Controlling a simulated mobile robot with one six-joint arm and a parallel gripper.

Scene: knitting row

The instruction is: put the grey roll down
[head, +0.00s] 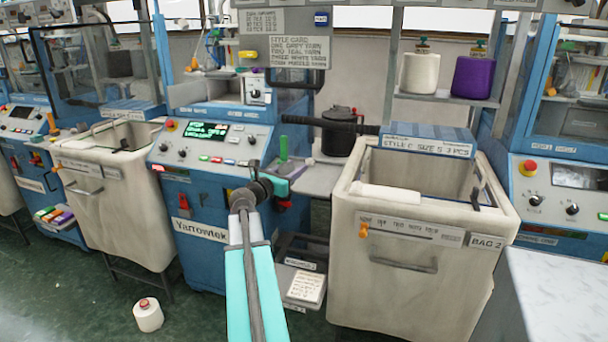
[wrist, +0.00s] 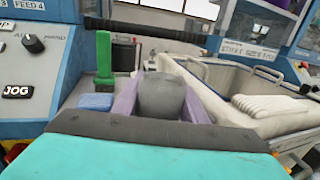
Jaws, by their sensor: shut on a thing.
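In the wrist view the grey roll (wrist: 162,92) stands between the two purple fingers of my gripper (wrist: 157,106), which are shut on it. The gripper's body hides the roll's lower part. In the head view my gripper (head: 281,184) is at the front of the small grey shelf (head: 320,180) between the blue machine and the Bag 2 bin. I cannot make out the roll there, and cannot tell whether it touches the shelf.
A green upright peg (wrist: 104,62) and a blue block (wrist: 96,101) are left of the roll. A dark lidded pot (head: 340,132) stands at the shelf's back. The Bag 2 bin (head: 400,268) is close on the right. A white cone (head: 148,316) is on the floor.

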